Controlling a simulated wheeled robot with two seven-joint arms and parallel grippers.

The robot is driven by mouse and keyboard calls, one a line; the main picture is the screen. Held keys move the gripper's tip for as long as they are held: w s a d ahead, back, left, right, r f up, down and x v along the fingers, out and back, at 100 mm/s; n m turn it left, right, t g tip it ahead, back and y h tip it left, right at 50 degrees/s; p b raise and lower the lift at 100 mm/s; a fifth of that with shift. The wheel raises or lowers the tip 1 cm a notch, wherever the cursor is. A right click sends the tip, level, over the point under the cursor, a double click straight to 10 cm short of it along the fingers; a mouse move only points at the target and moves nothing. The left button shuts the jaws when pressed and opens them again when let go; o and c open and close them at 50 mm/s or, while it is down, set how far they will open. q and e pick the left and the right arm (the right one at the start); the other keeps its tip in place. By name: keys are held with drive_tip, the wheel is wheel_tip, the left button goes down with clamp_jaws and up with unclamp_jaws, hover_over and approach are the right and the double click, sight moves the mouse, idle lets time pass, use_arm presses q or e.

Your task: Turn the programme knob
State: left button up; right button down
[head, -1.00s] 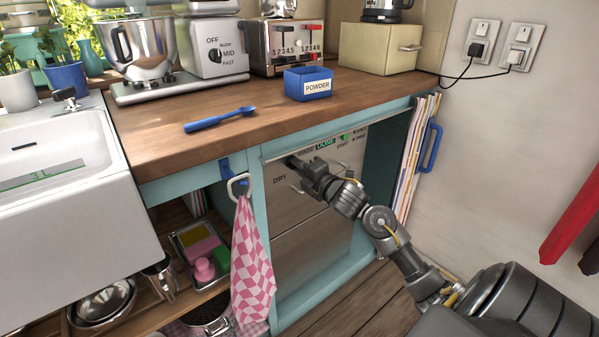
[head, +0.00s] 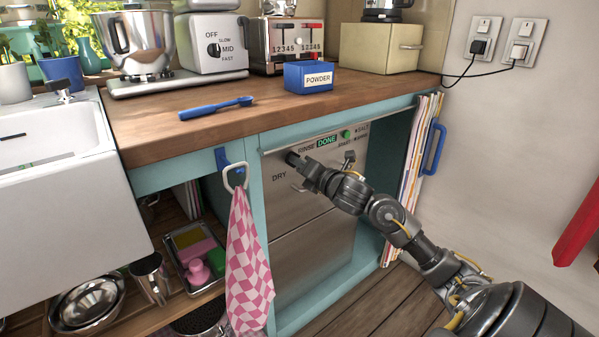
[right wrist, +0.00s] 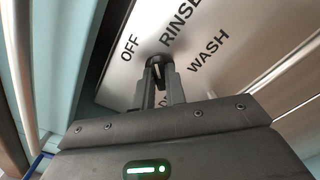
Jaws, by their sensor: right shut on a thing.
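The programme knob (right wrist: 156,64) is a small dark round knob with a light mark, on the metal front panel of the dishwasher (head: 300,205). In the right wrist view the labels OFF, RINSE and WASH stand around it, and a further label is mostly hidden behind my fingers. In the head view the knob (head: 291,158) shows at my fingertips, with DRY printed below left and RINSE to its upper right. My right gripper (right wrist: 161,75) is shut on the knob, one finger on each side; it also shows in the head view (head: 298,161). My left gripper is out of view.
A lit DONE display (head: 327,141) and a green start button (head: 346,134) sit right of the knob. A checked towel (head: 247,260) hangs at left from a hook.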

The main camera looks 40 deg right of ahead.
drive_tip(key=n+b, duration=0.4)
drive_tip(key=shift+r+n, duration=0.15)
drive_tip(key=shift+n, duration=0.15)
idle(0.4)
